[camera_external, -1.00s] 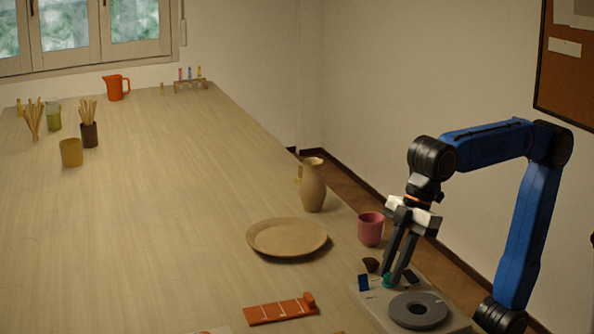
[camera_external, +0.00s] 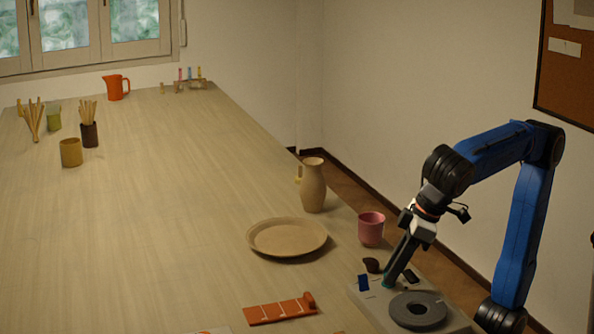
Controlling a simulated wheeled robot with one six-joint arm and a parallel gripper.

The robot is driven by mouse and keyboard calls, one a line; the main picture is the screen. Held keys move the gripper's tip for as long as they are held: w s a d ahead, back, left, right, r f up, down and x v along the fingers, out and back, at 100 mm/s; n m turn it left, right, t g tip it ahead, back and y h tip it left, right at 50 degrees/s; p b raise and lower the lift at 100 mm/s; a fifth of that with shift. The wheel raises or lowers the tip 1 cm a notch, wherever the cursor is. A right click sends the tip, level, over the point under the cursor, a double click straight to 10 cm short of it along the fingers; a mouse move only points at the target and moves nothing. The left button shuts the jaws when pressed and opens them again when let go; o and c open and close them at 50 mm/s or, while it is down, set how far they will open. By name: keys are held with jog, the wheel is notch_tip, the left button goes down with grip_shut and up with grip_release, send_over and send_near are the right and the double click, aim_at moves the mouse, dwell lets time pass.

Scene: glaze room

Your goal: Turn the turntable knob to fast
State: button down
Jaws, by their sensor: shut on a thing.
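The turntable is a light panel (camera_external: 368,299) at the lower right with a round grey disc (camera_external: 418,310) on it. A small teal knob (camera_external: 385,285) stands at the panel's far side, mostly hidden by my fingers. My gripper (camera_external: 388,280) points down and is shut on the knob. Its fingers now overlap in this view, and the arm leans in from the right. A blue patch (camera_external: 363,283) lies left of the knob, and a black patch (camera_external: 412,276) lies right of it. I cannot read any fast or slow marking.
A dark brown lump (camera_external: 371,265) sits just behind the knob. A pink cup (camera_external: 371,229), a tan jug (camera_external: 313,186) and a wide plate (camera_external: 287,237) stand farther back. An orange slider board (camera_external: 280,311) lies to the left. The table's middle is clear.

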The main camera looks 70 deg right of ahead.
dwell(0.3)
jog(key=c, duration=1.6)
grip_release()
jog(key=v, duration=1.7)
jog(key=shift+a+r, duration=0.1)
jog(key=shift+r, duration=0.15)
